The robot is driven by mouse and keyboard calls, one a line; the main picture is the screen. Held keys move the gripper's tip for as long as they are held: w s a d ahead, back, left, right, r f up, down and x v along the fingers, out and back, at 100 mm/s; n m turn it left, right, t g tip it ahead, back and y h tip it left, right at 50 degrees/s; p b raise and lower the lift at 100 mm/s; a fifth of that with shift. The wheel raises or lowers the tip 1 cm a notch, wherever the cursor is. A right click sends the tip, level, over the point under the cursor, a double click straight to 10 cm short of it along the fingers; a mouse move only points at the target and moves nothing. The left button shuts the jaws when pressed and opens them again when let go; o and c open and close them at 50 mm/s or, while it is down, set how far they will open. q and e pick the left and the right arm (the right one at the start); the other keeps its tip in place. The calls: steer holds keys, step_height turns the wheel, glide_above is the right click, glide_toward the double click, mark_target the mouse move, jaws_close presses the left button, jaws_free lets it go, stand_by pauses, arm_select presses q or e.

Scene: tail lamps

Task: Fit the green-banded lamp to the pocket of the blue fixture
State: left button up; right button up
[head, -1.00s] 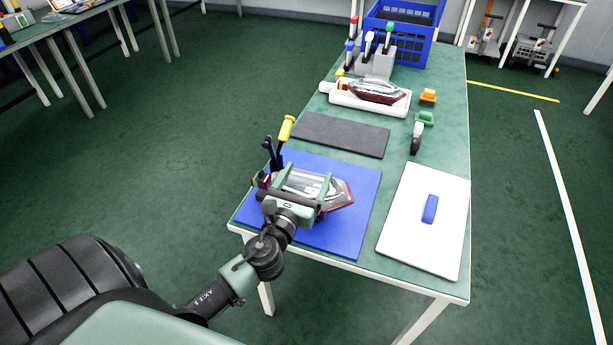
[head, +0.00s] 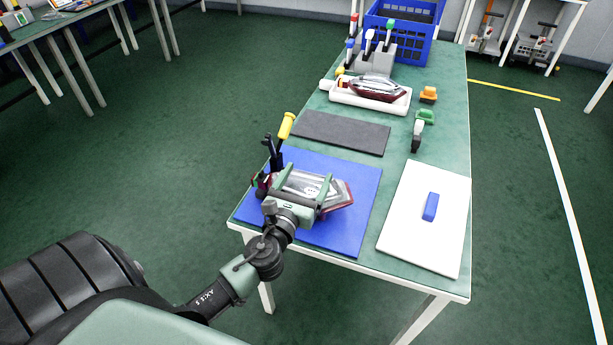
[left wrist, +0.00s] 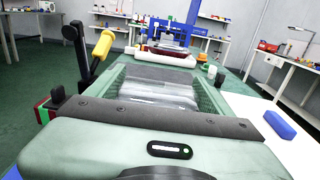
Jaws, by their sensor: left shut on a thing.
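My left gripper (head: 303,185) is shut on a lamp (head: 343,196) with a clear top and dark red edges. It holds the lamp over the blue fixture plate (head: 350,230); the fingers and wrist cover much of it. A small green and red part (left wrist: 42,112) shows at its left end in the left wrist view; I cannot tell whether it is the green band. A black clamp with a yellow handle (head: 286,125) stands raised at the plate's far left; its handle also shows in the left wrist view (left wrist: 103,44). The pocket is hidden, and I cannot tell whether the lamp is seated. My right gripper is out of view.
A white fixture (head: 340,98) with another red and clear lamp (head: 377,90) lies beyond a dark grey mat (head: 340,134). A white board (head: 420,245) with a blue block (head: 430,207) is at right. A green-topped tool (head: 418,130), orange piece (head: 428,95) and blue crate (head: 412,50) stand farther back.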

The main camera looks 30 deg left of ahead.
arm_select(q)
steer(key=shift+f+b, duration=0.7)
steer(key=shift+f, duration=0.2)
steer(key=o, duration=2)
steer(key=shift+r, duration=0.1)
